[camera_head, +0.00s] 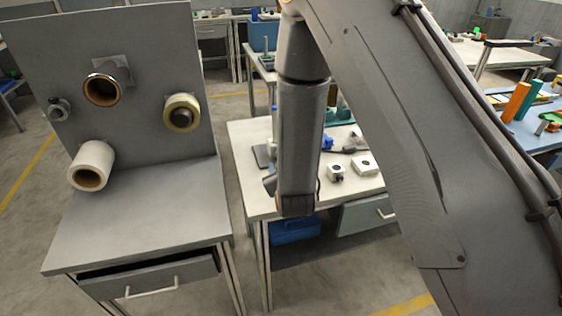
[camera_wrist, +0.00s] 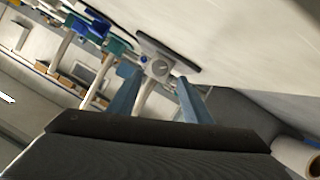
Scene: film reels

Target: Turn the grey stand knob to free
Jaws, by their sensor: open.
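The grey stand knob (camera_wrist: 160,68) is a small round pale dial with a dark mark across it. In the wrist view it sits on the stand's light post, close to the dark flat base (camera_wrist: 178,56). My gripper (camera_wrist: 157,77) is open, with one blue-grey finger to each side of the knob in the picture. The fingers look empty, and I cannot tell how far short of the knob they are. In the head view the stand's dark base (camera_head: 262,158) shows at the left edge of the white table; my arm hides much of the stand, and I cannot make out the knob there.
Two small white blocks (camera_head: 364,165) lie on the white table (camera_head: 255,203), right of my wrist. A grey panel bench (camera_head: 140,225) with several rolls stands at left. A white roll (camera_wrist: 297,155) shows low right in the wrist view. A floor gap separates bench and table.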

